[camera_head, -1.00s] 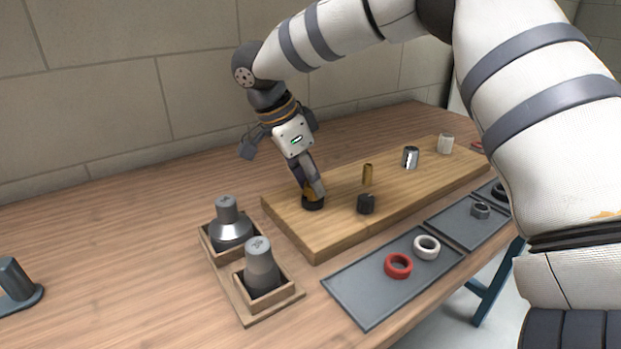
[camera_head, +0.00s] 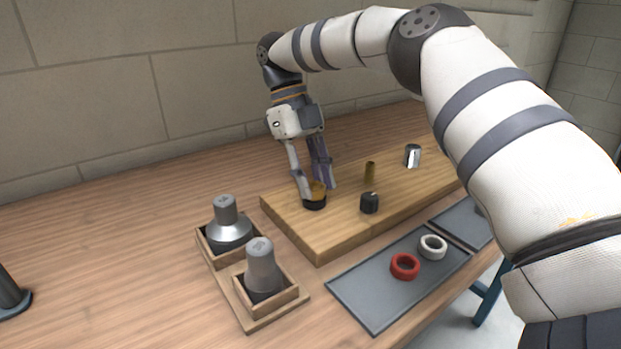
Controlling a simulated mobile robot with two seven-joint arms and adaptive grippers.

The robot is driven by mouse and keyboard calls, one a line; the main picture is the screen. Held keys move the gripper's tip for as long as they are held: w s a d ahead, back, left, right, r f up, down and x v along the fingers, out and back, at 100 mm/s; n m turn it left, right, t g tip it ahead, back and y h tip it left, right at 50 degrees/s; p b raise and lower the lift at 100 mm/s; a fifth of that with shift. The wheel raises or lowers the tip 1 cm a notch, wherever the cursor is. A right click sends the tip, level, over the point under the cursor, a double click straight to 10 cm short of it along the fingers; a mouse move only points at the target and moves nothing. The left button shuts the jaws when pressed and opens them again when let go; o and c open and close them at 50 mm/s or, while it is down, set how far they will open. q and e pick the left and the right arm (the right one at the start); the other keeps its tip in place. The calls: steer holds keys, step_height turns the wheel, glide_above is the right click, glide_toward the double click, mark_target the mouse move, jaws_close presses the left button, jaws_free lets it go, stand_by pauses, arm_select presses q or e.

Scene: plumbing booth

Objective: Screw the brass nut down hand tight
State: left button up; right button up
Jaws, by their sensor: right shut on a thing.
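The brass nut (camera_head: 318,189) sits on a black round base (camera_head: 315,203) at the near left part of the wooden board (camera_head: 338,240). My right gripper (camera_head: 316,190) points down from above, with its fingers on either side of the nut, shut on it. The fingers hide part of the nut, and its thread cannot be seen. My left gripper is not in view.
On the board stand a black fitting (camera_head: 369,203), a thin brass post (camera_head: 369,173) and a chrome cylinder (camera_head: 412,156). A grey mat (camera_head: 375,300) holds a red ring (camera_head: 405,266) and a white ring (camera_head: 433,247). A wooden holder (camera_head: 228,285) with two grey, stepped pieces stands at the left.

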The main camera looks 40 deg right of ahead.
steer(key=shift+m+y, duration=0.3)
steer(key=shift+m, duration=0.5)
steer(key=o, duration=2)
steer(key=shift+o, duration=0.2)
steer(key=shift+r, duration=0.15)
steer(key=shift+r, duration=2.4)
